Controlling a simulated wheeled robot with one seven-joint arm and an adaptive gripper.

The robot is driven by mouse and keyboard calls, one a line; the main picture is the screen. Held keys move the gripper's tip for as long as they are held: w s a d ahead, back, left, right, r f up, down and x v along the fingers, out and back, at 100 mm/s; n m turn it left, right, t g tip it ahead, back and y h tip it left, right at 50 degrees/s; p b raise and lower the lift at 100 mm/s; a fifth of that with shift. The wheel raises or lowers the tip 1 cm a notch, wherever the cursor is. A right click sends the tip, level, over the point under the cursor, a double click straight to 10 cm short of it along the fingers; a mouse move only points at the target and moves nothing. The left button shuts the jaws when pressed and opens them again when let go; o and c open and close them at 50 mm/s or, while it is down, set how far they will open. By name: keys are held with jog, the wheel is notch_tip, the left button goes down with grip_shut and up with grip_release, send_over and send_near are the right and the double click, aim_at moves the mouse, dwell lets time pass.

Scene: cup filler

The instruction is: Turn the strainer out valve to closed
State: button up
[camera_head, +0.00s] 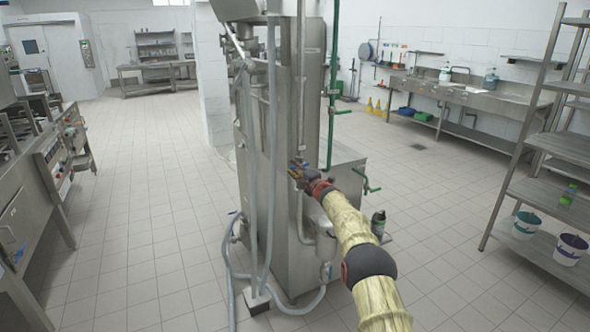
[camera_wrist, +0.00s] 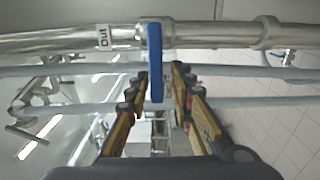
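The strainer out valve shows in the wrist view as a blue lever handle (camera_wrist: 155,62) on a steel pipe (camera_wrist: 210,35), beside a white label reading "out" (camera_wrist: 103,38). The handle stands across the pipe, pointing down in the picture. My gripper (camera_wrist: 161,74) has its yellow and black fingers apart, one on each side of the handle's free end. The handle lies nearer the left finger; I cannot tell whether they touch. In the head view my gripper (camera_head: 297,173) is at the side of the steel filler machine (camera_head: 285,235), and the valve cannot be made out there.
Thin grey tubes (camera_wrist: 240,70) cross the wrist view near the fingers. A green pipe with handles (camera_head: 332,90) stands on the machine beside my arm. Hoses (camera_head: 230,262) lie at the machine's base. A rack (camera_head: 545,190) is at right; the floor on both sides is open.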

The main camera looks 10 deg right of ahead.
jog(key=shift+o, duration=0.6)
jog(key=shift+r, duration=0.1)
jog(key=v, duration=1.2)
